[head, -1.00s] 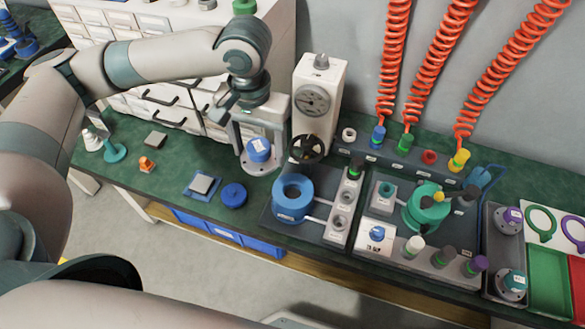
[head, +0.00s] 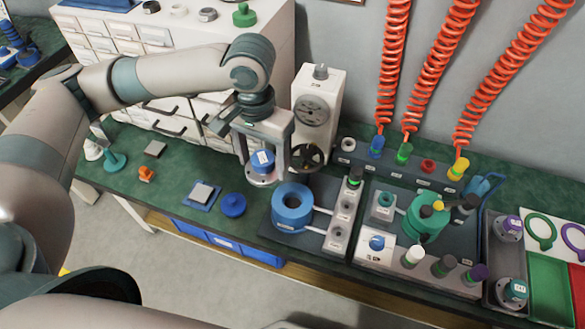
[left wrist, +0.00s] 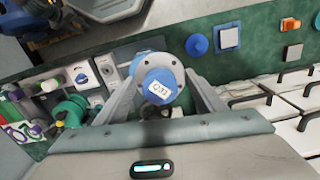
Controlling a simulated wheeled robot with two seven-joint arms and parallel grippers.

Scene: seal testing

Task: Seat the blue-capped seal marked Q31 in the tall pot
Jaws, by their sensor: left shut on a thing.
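My left gripper (head: 264,170) is shut on a blue-capped seal (head: 263,160) with a grey bolted flange. It holds the seal upright, left of and behind a thick round blue pot (head: 291,218) with an open bore. In the left wrist view the seal (left wrist: 160,84) sits between the fingers; its white label looks like Q13, but the small print is not certain. The blue pot (left wrist: 143,58) is partly hidden behind it there. A teal pot (head: 424,226) stands farther right. Which pot the task calls tall is not clear. My right gripper is not in view.
A white gauge stand (head: 317,108) with a black handwheel rises close to the gripper's right. A blue disc (head: 233,205) and a square grey pad (head: 201,193) lie on the green bench in front.

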